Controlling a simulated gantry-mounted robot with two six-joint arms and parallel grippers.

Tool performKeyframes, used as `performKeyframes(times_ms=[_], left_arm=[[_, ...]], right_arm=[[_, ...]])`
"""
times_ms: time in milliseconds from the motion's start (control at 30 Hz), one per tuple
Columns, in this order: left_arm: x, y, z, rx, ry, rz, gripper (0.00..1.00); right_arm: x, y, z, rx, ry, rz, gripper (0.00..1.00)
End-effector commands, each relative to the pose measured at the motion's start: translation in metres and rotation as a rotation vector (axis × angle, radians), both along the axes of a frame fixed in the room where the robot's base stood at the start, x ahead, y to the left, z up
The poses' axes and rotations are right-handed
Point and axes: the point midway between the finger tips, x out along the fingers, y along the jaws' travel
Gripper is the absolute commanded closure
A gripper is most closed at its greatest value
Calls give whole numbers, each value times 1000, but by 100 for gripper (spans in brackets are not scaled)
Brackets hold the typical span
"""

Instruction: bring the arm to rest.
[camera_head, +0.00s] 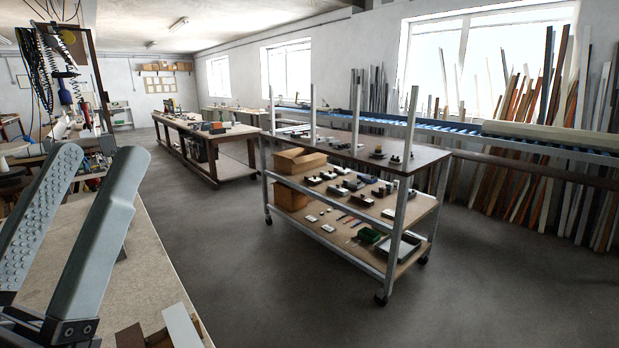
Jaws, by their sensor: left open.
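My left gripper (100,165) is large in the left foreground of the head view, with its two grey fingers pointing up. The fingers are apart and nothing shows between them. The near finger is smooth on the side facing me, and the far one has a studded face. The gripper appears in front of the workbench (150,262); its height above the top cannot be told. A short white profile piece (181,326) and a brown piece (131,338) are at the bench's near end, cut off by the frame. My right gripper is not in view.
A wheeled shelf cart (335,229) with small parts and cardboard boxes stands mid-room. A long wooden bench (178,124) is behind it. Many long profiles (545,180) lean on the right wall by a roller conveyor (450,131). Grey floor between bench and cart is clear.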

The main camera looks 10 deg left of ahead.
Motion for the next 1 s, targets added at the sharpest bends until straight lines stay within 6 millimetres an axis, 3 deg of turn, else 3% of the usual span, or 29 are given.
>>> performKeyframes(times_ms=[33, 267, 700, 833, 1000], left_arm=[[-3, 0, 42, 5, -13, 5, 34], [-2, 0, 134, 10, -14, 7, 34], [-2, -1, 342, 10, -15, 6, 34], [-2, -1, 376, 11, -14, 7, 34], [-2, -1, 386, 10, -14, 6, 34]], right_arm=[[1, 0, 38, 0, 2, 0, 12], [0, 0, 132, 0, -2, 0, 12], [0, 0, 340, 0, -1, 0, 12], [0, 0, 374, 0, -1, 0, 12], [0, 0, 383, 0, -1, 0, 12]])
